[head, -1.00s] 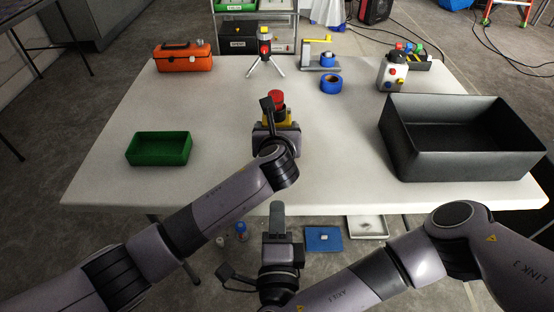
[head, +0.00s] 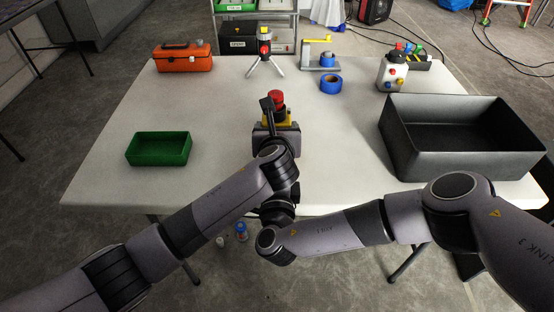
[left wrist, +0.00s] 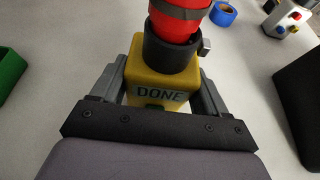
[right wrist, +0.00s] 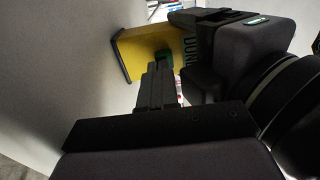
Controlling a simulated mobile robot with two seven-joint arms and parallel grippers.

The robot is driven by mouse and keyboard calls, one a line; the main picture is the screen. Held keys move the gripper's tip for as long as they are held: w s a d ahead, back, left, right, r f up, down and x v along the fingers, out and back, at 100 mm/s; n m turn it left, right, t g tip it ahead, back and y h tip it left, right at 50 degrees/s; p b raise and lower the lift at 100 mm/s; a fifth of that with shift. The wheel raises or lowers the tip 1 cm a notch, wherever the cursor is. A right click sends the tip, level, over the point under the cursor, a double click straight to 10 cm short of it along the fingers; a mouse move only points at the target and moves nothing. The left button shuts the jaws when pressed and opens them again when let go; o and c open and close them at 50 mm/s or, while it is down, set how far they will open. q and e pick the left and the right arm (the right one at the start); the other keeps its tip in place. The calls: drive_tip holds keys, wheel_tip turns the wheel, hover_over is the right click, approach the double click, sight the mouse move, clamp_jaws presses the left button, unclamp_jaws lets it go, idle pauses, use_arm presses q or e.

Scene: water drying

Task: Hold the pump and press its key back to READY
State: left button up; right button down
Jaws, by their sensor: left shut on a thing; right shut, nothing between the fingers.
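The pump is a yellow block (head: 291,117) with a dark collar and red top, standing upright near the middle of the table. In the left wrist view its front face (left wrist: 160,76) carries a label reading DONE. My left gripper (head: 277,127) is shut on the yellow body, one finger on each side. In the right wrist view the yellow body (right wrist: 143,48) shows ahead, with a green piece (right wrist: 163,55) low on its front face. My right gripper (right wrist: 158,82) is shut and empty, its tips pointing at that green piece; contact cannot be told. In the head view my left arm hides it.
A green tray (head: 158,160) sits at left and a large dark bin (head: 402,165) at right. An orange toolbox (head: 184,64), a tripod lamp (head: 265,60), blue tape (head: 331,84) and a control box (head: 391,76) stand farther back. The table is clear between pump and tray.

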drive_tip(key=shift+w, duration=0.4)
drive_tip(key=shift+w, duration=0.85)
drive_tip(key=shift+w+d, duration=0.15)
drive_tip(key=shift+w, duration=0.1)
drive_tip(key=shift+r, duration=0.1)
drive_tip(key=shift+s+a, duration=0.2)
drive_tip(key=shift+s, duration=2.05)
drive_tip(key=shift+s+a, duration=0.15)
drive_tip(key=shift+s, duration=2.05)
